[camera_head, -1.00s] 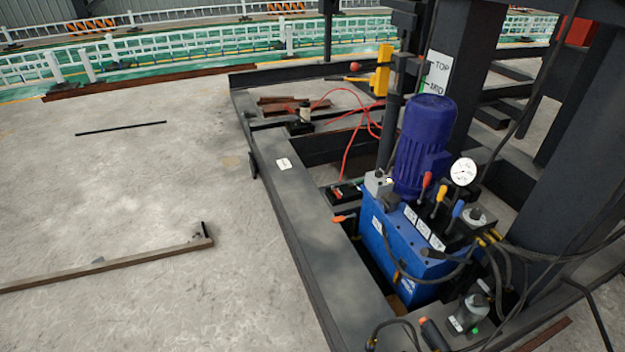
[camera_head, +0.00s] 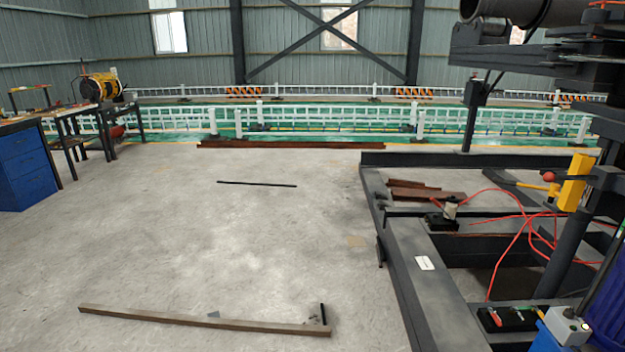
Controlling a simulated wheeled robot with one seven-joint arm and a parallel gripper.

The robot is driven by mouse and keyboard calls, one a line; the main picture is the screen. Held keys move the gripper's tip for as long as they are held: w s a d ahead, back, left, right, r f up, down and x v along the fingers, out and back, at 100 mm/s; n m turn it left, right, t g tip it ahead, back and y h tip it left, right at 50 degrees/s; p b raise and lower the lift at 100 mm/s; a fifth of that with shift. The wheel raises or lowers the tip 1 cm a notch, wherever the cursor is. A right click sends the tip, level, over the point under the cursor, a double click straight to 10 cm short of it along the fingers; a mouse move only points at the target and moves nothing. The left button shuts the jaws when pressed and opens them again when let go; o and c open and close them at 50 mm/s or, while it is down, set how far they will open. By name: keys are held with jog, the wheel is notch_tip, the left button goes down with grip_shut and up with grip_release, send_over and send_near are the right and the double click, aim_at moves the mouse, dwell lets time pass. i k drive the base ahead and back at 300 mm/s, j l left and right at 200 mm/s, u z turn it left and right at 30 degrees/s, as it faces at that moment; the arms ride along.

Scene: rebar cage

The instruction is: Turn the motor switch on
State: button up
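The blue hydraulic unit (camera_head: 541,340) is at the bottom right corner, mostly cut off by the picture edge. A small grey box (camera_head: 568,326) with a light spot on its top sits on it; I cannot tell if this is the motor switch. The edge of the purple motor (camera_head: 608,308) shows at the right edge. My gripper is not in view.
A dark steel frame (camera_head: 408,262) with red hoses (camera_head: 528,226) fills the right side. A long bar (camera_head: 205,319) lies on the floor in front, a thin black rod (camera_head: 257,184) farther off. A blue cabinet (camera_head: 24,168) stands left. Open concrete floor lies between.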

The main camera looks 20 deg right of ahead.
aim_at(569, 314)
jog(key=i, duration=2.7)
jog(key=i+z, duration=0.25)
jog(key=i, duration=0.15)
jog(key=i+j+z, duration=0.5)
jog(key=i, duration=0.2)
jog(key=l+z, duration=0.15)
jog(key=z, duration=2.75)
